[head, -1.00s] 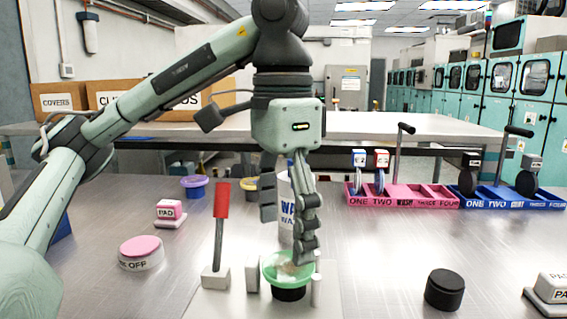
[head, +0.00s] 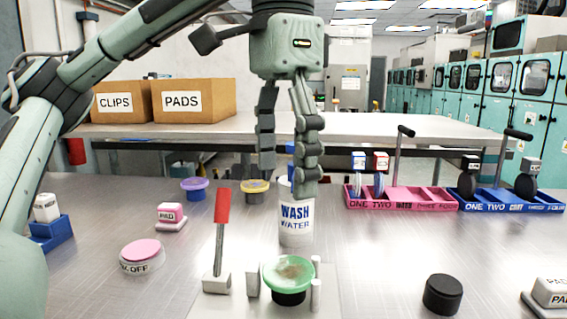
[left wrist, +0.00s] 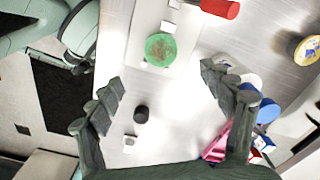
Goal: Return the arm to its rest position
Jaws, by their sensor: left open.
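My left gripper (head: 288,183) is open and empty. In the head view it hangs fingers-down in the air, in front of the white WASH WATER container (head: 296,222) and above the green dish (head: 289,270). The green dish sits on a dark base on a pale board, beside a red-handled lever (head: 221,207). In the left wrist view the open fingers (left wrist: 160,95) frame the table, with the green dish (left wrist: 160,49) beyond them. My right gripper is in neither view.
A pink rack (head: 402,202) and a blue rack (head: 507,207) with upright handles stand at right. A black cylinder (head: 443,293) is at front right. A pink-topped button (head: 142,254), a PAD block (head: 170,213) and purple (head: 194,188) and yellow (head: 255,190) tubs stand at left. Boxes (head: 193,100) sit behind.

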